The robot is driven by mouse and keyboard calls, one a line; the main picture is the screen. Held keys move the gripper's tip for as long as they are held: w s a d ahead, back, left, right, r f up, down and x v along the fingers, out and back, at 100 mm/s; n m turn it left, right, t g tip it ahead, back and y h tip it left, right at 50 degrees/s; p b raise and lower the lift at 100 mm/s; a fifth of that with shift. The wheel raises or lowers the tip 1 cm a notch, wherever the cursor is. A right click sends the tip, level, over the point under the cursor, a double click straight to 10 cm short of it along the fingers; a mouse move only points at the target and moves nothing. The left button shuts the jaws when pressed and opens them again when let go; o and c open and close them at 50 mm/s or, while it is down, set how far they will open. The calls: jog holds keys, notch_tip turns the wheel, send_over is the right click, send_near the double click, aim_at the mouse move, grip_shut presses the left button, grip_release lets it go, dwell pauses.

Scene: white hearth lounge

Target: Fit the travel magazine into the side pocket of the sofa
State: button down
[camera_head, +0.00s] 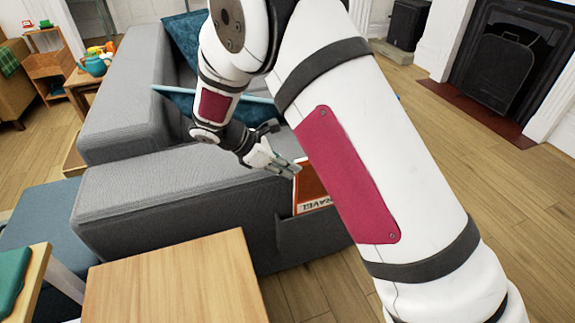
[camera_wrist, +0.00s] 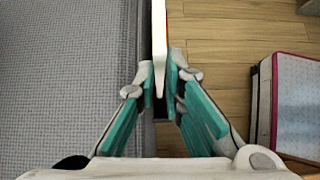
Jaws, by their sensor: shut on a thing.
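The travel magazine (camera_head: 312,187), orange-red with a pale band of lettering, stands upright at the side of the grey sofa (camera_head: 180,190). My gripper (camera_head: 290,168) is shut on its upper edge. In the wrist view my gripper (camera_wrist: 166,88) pinches the magazine, seen edge-on as a thin white strip (camera_wrist: 159,35) beside the sofa arm (camera_wrist: 65,70). The grey side pocket (camera_head: 312,240) is on the sofa arm's side, just below the visible part of the magazine. My arm hides part of both.
A wooden table (camera_head: 175,280) stands in front of the sofa, with a blue seat (camera_head: 40,215) to its left. Teal cushions (camera_head: 185,40) lie on the sofa. A side table with a teapot (camera_head: 95,66) is behind left. Open wooden floor (camera_head: 520,215) lies to the right.

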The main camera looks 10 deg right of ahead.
jog(key=shift+f+b, duration=0.3)
jog(key=shift+f, duration=0.4)
jog(key=c, duration=1.6)
grip_release()
jog(key=shift+a+r, duration=0.1)
jog(key=v, duration=1.1)
jog(key=shift+a+r, duration=0.3)
